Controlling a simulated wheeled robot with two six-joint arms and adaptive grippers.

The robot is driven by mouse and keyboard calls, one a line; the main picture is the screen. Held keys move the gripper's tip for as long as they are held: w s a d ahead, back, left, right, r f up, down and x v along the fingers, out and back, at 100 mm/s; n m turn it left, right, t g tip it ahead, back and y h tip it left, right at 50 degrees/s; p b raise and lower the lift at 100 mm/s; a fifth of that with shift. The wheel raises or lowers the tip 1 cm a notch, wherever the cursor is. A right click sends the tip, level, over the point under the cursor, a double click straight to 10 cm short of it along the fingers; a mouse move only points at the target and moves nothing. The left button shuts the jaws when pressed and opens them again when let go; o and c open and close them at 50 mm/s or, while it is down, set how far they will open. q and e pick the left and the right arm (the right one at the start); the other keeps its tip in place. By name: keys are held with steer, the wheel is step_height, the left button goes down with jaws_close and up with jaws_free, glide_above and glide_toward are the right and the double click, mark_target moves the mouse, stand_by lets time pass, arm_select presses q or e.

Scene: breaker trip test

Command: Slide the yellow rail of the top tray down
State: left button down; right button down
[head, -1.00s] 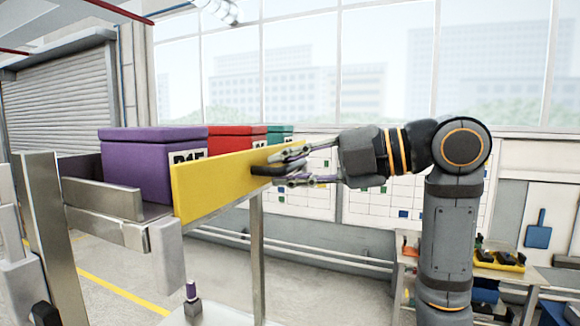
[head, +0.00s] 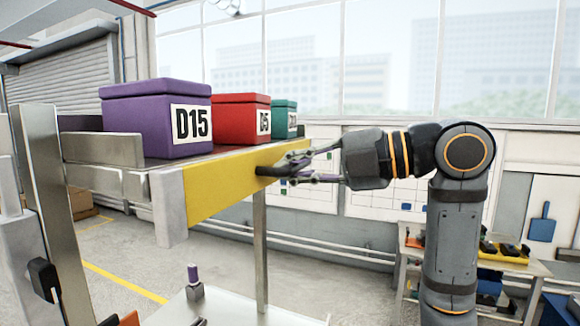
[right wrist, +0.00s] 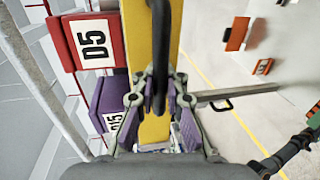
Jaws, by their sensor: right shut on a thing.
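The yellow rail (head: 215,184) runs along the front of the top tray (head: 105,179). Its upper edge is about level with the tray floor, below the box labels. My right gripper (head: 287,170) is shut on the dark handle on the rail's face, towards its right end. In the right wrist view the rail (right wrist: 134,30) is a vertical yellow band, with the black handle (right wrist: 162,30) between my fingers. On the tray stand a purple box D15 (head: 140,120), a red box D5 (head: 232,116) and a teal box (head: 283,112). My left gripper is not in view.
Metal posts (head: 45,215) hold the tray at the left. A lower shelf (head: 235,308) carries a small purple-topped piece (head: 194,280). A workbench (head: 510,265) with tools stands at the right. The floor beyond the shelf looks free.

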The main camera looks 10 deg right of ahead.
steer(key=c, duration=1.7)
jaws_free()
steer(key=shift+d+f, duration=0.1)
steer(key=shift+f, duration=0.2)
steer(key=o, duration=0.3)
steer(key=shift+s+d+r, duration=0.1)
steer(key=shift+s+d, duration=0.1)
steer(key=shift+d, duration=0.05)
steer(key=shift+a, duration=0.1)
steer(key=v, duration=1.2)
steer(key=shift+w, duration=0.1)
